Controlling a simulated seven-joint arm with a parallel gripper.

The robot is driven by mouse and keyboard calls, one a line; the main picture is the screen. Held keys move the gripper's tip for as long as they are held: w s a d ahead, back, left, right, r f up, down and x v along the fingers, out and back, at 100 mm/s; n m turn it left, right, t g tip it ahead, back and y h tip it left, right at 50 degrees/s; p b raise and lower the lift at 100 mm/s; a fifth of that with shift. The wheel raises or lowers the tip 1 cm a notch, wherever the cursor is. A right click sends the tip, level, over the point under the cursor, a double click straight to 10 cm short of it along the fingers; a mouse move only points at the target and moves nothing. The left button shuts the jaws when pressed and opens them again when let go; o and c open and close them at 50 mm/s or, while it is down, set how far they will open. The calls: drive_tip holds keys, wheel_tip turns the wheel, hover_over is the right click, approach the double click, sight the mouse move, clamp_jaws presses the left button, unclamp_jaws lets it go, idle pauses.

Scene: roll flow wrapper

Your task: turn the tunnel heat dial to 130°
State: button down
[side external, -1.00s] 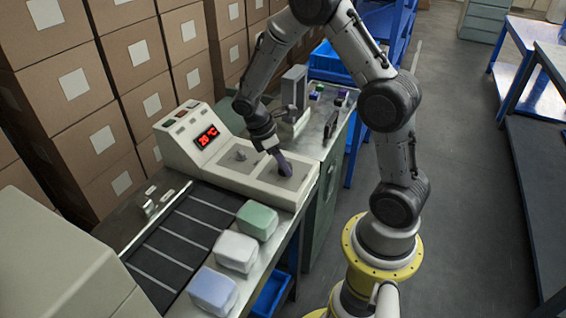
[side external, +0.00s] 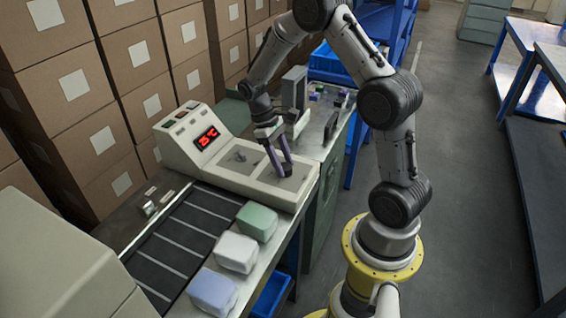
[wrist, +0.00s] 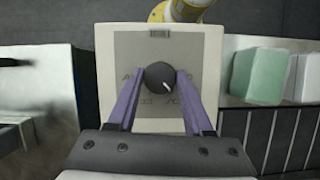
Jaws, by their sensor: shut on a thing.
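The dial, a round dark knob with a white pointer mark (wrist: 159,76), sits on a grey plate of the cream control panel (side external: 232,180). Its pointer aims to the lower right in the wrist view. My gripper (wrist: 163,77) has its two purple fingers on either side of the knob, shut on it. In the side view my gripper (side external: 279,172) reaches down to the right-hand plate, and the fingers largely hide the knob. The red display (side external: 206,138) seems to read 25 °C. Scale markings around the knob are too blurred to read.
A second small grey control (side external: 240,156) stands on the panel's left plate. Green (side external: 257,220), white (side external: 236,252) and pale blue (side external: 213,291) packs lie beside the dark slatted conveyor (side external: 170,240). Stacked cartons (side external: 100,90) line the back.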

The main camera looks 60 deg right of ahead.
drive_tip(key=shift+d+m+y, duration=0.1)
drive_tip(key=shift+m+y, duration=0.2)
drive_tip(key=shift+m, duration=0.5)
drive_tip(key=shift+r, duration=0.1)
drive_tip(key=shift+c, duration=1.5)
unclamp_jaws()
drive_tip(key=v, duration=1.3)
drive_tip(key=shift+r, duration=0.4)
drive_tip(key=shift+d, duration=0.1)
